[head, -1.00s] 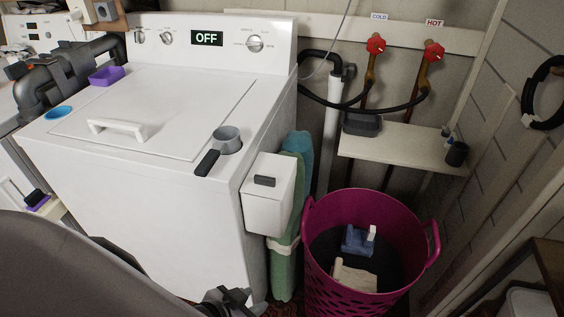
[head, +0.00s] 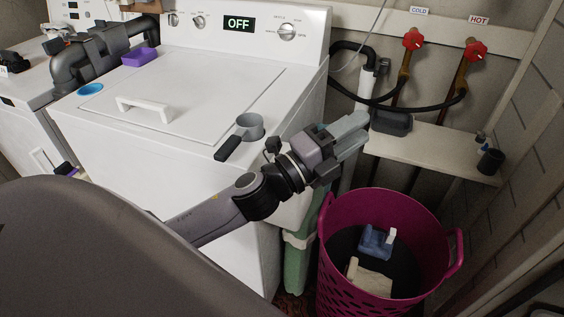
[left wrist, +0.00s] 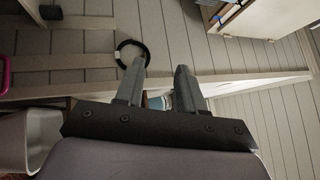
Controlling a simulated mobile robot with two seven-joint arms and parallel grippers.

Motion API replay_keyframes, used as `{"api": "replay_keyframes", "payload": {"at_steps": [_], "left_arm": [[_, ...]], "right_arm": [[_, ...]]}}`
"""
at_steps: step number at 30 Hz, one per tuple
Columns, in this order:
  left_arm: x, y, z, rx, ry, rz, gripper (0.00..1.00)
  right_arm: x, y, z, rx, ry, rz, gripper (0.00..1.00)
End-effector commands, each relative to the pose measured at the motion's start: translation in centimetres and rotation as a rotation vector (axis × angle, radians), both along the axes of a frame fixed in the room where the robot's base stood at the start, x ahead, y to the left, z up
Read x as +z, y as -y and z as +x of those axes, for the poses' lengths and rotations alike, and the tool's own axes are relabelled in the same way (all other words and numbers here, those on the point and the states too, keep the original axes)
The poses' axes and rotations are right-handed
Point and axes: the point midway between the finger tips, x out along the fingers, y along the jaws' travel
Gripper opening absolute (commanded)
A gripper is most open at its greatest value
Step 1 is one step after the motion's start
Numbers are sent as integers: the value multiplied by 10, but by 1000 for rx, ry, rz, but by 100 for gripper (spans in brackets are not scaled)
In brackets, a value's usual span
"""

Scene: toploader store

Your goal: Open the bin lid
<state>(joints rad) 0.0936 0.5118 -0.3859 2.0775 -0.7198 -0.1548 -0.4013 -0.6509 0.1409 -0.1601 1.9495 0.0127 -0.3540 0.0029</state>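The small white bin (head: 292,213) hangs on the right side of the white washing machine (head: 190,200). My left forearm and gripper cross in front of it and hide most of it, including its lid and dark handle. My left gripper (head: 358,128) is above and to the right of the bin in the picture, with its fingers pointing right. In the left wrist view the two fingers (left wrist: 160,68) stand apart with nothing between them. My right gripper is not in view.
A magenta basket (head: 329,240) with cloths stands at the right of the washer. A wall shelf (head: 425,150) and the red taps (head: 413,39) are behind. A pale container (left wrist: 30,140) shows in the wrist view.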

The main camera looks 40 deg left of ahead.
Motion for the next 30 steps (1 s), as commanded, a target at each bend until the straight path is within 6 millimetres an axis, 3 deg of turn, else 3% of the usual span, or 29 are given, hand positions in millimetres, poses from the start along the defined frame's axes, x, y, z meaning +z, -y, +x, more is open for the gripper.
{"api": "replay_keyframes", "payload": {"at_steps": [3, 6, 10, 14, 17, 21, 27, 30], "left_arm": [[17, 26, 0, -139, 205, 262, 38], [18, 42, -5, -258, 354, 484, 38], [5, 51, -10, -416, 514, 783, 38], [-20, 40, -11, -581, 624, 1083, 38], [-41, 16, -10, -715, 670, 1312, 38], [-64, -38, -6, -914, 664, 1611, 38], [-74, -123, -8, -1163, 548, 1897, 38], [-73, -150, -11, -1240, 493, 1962, 38]], "right_arm": [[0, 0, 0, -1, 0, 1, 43], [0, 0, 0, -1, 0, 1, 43], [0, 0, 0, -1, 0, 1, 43], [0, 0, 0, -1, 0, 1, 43], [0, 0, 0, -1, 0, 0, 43], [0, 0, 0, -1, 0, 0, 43], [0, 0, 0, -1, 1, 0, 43], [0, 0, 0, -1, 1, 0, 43]]}}
